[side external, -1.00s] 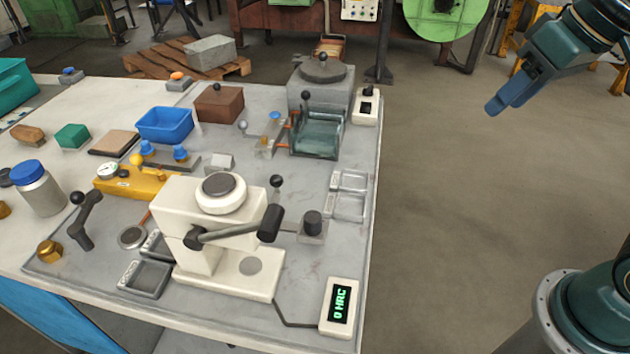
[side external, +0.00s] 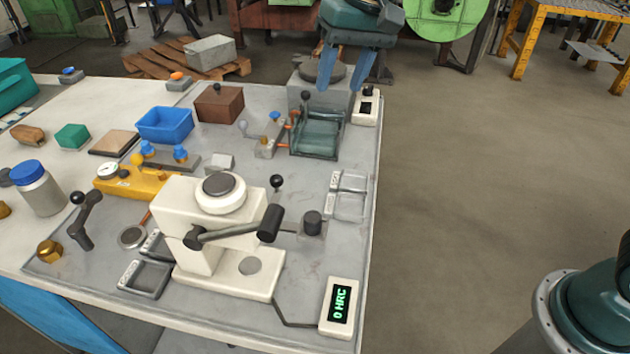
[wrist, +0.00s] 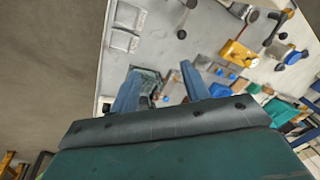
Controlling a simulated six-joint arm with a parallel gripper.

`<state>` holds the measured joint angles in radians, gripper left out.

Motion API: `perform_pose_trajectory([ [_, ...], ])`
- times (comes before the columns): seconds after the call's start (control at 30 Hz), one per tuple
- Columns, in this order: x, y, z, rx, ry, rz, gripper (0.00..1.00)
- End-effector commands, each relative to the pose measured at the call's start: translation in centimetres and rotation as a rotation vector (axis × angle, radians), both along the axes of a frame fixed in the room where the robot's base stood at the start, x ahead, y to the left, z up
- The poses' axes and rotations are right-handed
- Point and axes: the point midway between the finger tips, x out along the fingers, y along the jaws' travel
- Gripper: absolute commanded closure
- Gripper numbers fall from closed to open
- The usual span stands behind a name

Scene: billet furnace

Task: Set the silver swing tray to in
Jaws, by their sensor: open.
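I cannot tell for sure which part is the silver swing tray. My gripper (side external: 339,88) is open and empty, pointing down in front of the grey lidded block (side external: 302,93). In the wrist view its fingers (wrist: 160,75) straddle the view of the green part.
A white hardness tester (side external: 215,255) with a long dark lever stands at the front. A switch box (side external: 364,112) sits right of the grey block. A blue bin (side external: 163,124) and brown box (side external: 218,105) lie left. Open floor lies beyond the table's right edge.

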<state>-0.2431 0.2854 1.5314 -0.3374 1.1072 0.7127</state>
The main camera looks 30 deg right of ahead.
Motion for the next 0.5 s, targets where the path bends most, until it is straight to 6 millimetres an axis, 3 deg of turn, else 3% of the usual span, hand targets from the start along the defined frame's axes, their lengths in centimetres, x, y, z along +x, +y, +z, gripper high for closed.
perform_pose_trajectory([
  [0.2, 3.5, 3.6, -3.3, 0.003, 0.066, -0.014, 0.54],
  [0.5, 5.7, 6.6, -6.5, 0.002, 0.118, -0.03, 0.54],
])
